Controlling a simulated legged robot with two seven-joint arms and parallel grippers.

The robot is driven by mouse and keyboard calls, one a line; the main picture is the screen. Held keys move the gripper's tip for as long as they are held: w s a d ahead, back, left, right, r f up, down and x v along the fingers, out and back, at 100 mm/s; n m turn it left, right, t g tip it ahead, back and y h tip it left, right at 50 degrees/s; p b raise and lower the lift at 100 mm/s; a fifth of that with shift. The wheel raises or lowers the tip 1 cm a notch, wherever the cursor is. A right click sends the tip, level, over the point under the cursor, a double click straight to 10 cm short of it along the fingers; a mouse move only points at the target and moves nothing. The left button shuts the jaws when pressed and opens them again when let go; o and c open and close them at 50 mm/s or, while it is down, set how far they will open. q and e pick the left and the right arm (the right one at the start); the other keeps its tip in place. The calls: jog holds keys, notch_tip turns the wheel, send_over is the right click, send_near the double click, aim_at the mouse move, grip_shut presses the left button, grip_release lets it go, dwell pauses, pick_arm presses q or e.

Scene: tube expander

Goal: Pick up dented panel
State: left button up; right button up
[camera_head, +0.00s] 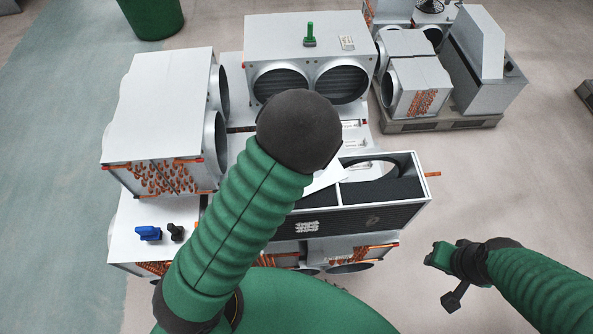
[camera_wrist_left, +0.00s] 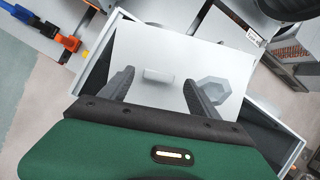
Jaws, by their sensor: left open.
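The dented panel (camera_wrist_left: 160,50) is a pale flat plate with a small raised block and a six-sided shape on its face. It lies across the open box. In the head view only a corner of the panel (camera_head: 325,178) shows past my left arm. My left gripper (camera_wrist_left: 158,78) is open over the panel. The raised block appears between its fingers, and I cannot tell whether they touch the plate. The left gripper is hidden behind the arm in the head view. My right gripper (camera_head: 447,270) hangs out to the right, away from the panel; its jaw state is unclear.
The open box (camera_head: 422,186) has a dark interior and a divider. Metal units with round ducts stand at left (camera_head: 155,105) and behind (camera_head: 305,45). A blue tool (camera_head: 148,233) and a black one (camera_head: 176,232) lie at front left.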

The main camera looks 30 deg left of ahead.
pick_arm(q)
jog(key=x, duration=0.3)
jog(key=shift+w+a+f+p, duration=0.1)
jog(key=shift+w+f+p, duration=0.05)
jog(key=shift+f+p, duration=0.2)
jog(key=c, duration=0.4)
jog(key=shift+r, duration=0.1)
grip_shut()
